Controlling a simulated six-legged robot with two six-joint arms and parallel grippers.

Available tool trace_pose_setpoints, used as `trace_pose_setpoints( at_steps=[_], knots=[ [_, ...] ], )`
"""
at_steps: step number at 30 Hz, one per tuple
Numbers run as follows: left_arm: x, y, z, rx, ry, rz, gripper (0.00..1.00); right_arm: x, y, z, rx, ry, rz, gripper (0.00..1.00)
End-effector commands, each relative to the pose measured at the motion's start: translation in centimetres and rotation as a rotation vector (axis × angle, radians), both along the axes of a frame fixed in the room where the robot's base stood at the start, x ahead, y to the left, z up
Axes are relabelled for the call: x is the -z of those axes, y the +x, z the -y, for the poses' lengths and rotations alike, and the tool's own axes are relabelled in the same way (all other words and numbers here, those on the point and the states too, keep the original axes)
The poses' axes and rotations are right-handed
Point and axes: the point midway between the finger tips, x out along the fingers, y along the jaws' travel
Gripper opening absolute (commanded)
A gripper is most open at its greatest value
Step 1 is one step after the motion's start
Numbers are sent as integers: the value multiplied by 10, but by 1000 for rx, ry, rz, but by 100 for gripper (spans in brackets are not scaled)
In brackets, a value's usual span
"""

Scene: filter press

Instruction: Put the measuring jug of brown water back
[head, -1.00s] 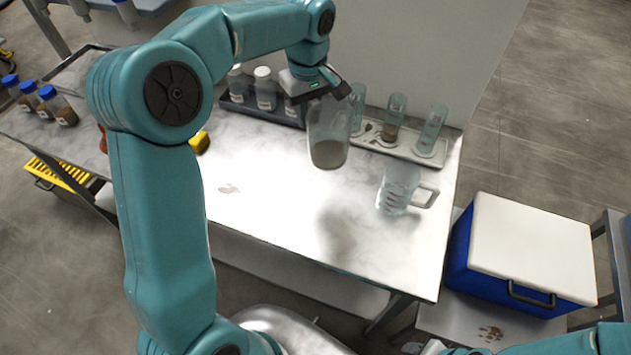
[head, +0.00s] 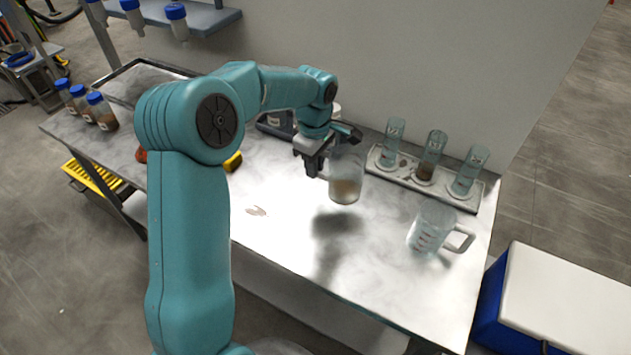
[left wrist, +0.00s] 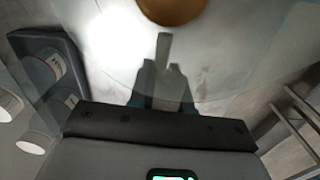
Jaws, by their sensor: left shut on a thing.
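My left gripper (head: 328,152) is shut on a clear vessel (head: 347,182) with a little brown content at its bottom. It holds the vessel upright above the white table, with a shadow below it. I see no handle on this vessel. In the left wrist view the brown content (left wrist: 172,8) shows at the top edge. A clear measuring jug (head: 430,232) with red marks and a handle on its right stands on the table's right part. It looks empty or filled with clear liquid. My right gripper is out of view.
A pale rack (head: 408,172) with three clear cylinders stands at the table's back right, the middle one holding brown matter. A dark bottle tray (left wrist: 45,65) is partly hidden behind my arm. Brown bottles with blue caps (head: 87,104) stand far left. The table's front middle is clear.

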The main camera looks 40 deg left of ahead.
Motion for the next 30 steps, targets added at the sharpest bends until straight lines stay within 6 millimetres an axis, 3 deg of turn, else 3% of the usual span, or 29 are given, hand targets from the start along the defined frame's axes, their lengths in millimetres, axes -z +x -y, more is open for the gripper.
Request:
trace_pose_setpoints(
  at_steps=[13,27,28,30],
  knots=[
    [56,0,0,0,0,-2,0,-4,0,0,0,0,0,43],
    [66,0,0,0,0,1,0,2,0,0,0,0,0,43],
    [66,0,0,0,0,1,21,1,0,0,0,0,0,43],
    [65,0,0,0,0,0,44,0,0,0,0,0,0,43]
  ],
)
